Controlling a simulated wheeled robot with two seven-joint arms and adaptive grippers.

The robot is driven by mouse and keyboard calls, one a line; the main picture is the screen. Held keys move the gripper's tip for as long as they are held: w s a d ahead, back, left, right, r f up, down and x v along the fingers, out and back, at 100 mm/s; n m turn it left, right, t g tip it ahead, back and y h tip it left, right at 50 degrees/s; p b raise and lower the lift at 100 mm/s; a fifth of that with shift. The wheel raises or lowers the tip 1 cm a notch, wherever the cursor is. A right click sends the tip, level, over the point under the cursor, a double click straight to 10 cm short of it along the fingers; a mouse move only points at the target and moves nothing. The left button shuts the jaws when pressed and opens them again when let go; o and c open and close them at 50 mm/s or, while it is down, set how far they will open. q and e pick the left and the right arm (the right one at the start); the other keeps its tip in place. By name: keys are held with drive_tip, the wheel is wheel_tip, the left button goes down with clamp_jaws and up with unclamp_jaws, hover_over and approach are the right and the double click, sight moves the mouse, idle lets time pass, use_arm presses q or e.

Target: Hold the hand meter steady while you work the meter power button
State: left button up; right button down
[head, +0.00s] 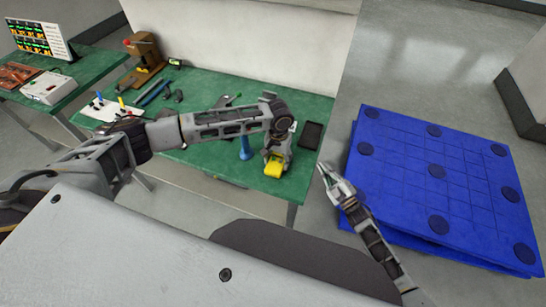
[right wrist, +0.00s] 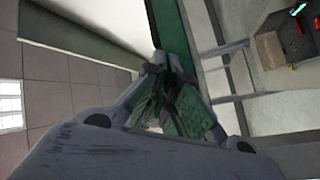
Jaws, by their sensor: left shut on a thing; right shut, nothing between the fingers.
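The hand meter, a yellow body (head: 274,168), is near the front right edge of the green bench. My left gripper (head: 275,157) reaches down over it and is shut on it, hiding its upper part. The meter power button cannot be made out. My right gripper (head: 325,172) is shut and empty, past the bench's right edge and apart from the meter. It also shows in the right wrist view (right wrist: 160,62), with its fingers together; the meter does not show there.
A black flat slab (head: 311,134) lies right of the meter, and a blue-handled tool (head: 245,148) lies left of it. A wooden block stand (head: 144,58) and several tools are at the back left. A blue pallet (head: 460,175) stands on the floor at the right.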

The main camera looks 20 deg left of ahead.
drive_tip(key=s+a+r+n+g+y, duration=0.2)
drive_tip(key=a+r+n+g+y, duration=0.15)
drive_tip(key=r, duration=0.25)
drive_tip(key=s+a+r+n+g+y, duration=0.1)
drive_tip(key=a+r+n+g+y, duration=0.15)
drive_tip(key=r+n, duration=0.35)
drive_tip(key=s+a+r+n+g+h, duration=0.1)
drive_tip(key=s+a+r+n+g, duration=0.1)
drive_tip(key=s+a+n+g, duration=0.6)
drive_tip(key=s+a+r+n+g+h, duration=0.1)
drive_tip(key=s+a+r+n+g, duration=0.2)
drive_tip(key=s+a+n+g, duration=0.55)
drive_tip(key=s+a+f+n+h, duration=0.1)
drive_tip(key=s+f+n+h, duration=0.45)
drive_tip(key=s+h, duration=0.3)
drive_tip(key=s+a+f+n+h, duration=0.2)
drive_tip(key=s+f+n+h, duration=0.2)
drive_tip(key=s+n+h, duration=0.45)
drive_tip(key=w+d+f+n+t+h, duration=0.4)
drive_tip(key=d+f+t, duration=0.25)
drive_tip(key=t, duration=0.25)
drive_tip(key=w+r+n+t, duration=0.4)
drive_tip(key=w+t, duration=0.3)
drive_tip(key=w, duration=0.1)
drive_tip(key=w+r+n+t+y, duration=0.1)
drive_tip(key=w+r+n+t, duration=0.3)
drive_tip(key=w+t, duration=0.4)
drive_tip(key=shift+w+r+y, duration=0.3)
drive_tip(key=shift+w, duration=0.05)
